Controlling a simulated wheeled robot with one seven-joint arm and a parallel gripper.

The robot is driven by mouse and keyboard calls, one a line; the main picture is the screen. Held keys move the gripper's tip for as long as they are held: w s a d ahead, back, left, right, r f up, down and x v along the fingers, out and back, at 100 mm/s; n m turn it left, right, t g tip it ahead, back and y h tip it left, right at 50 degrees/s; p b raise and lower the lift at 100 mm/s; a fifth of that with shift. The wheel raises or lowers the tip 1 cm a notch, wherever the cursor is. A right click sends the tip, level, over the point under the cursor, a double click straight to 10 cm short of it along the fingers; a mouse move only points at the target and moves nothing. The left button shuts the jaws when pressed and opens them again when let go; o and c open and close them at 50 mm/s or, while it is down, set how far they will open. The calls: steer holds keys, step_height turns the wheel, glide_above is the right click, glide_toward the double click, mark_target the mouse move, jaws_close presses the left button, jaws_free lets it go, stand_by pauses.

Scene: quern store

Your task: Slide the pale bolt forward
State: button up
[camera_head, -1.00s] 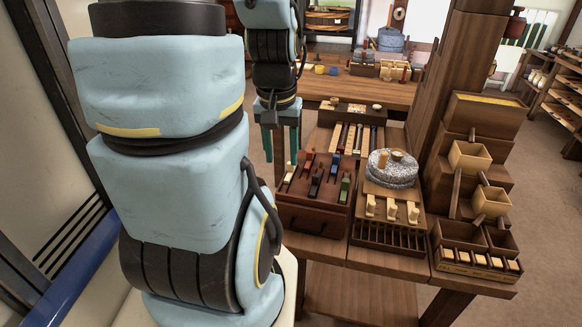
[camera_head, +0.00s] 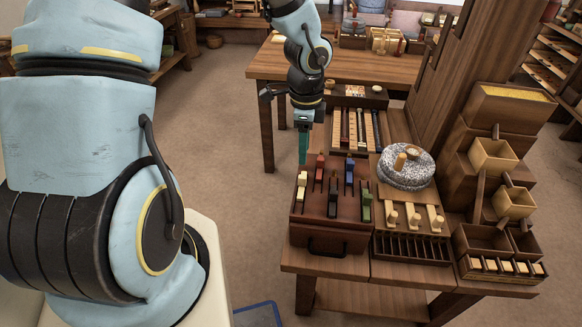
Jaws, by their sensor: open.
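The pale bolt (camera_head: 302,180) is the leftmost of several coloured bolts set in slots on top of a reddish-brown wooden box (camera_head: 330,240). My gripper (camera_head: 303,161) points down with teal fingers just behind and above the pale bolt. The fingers are seen nearly edge-on, one in front of the other, so the gap between them is hidden. It is open and holds nothing that I can see. I cannot tell whether the fingertips touch the bolt.
Red (camera_head: 320,161), black (camera_head: 333,197), blue (camera_head: 349,170) and green (camera_head: 366,205) bolts stand close on the right. A round stone quern (camera_head: 406,172) and pale pegs (camera_head: 414,218) lie further right. A tall wooden post (camera_head: 440,80) rises behind. Floor left of the table is clear.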

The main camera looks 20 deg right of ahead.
mark_target(302, 177)
step_height(302, 177, down, 9)
steer(key=shift+f+b, duration=0.1)
steer(key=shift+b, duration=0.2)
jaws_close()
stand_by(0.4)
stand_by(1.1)
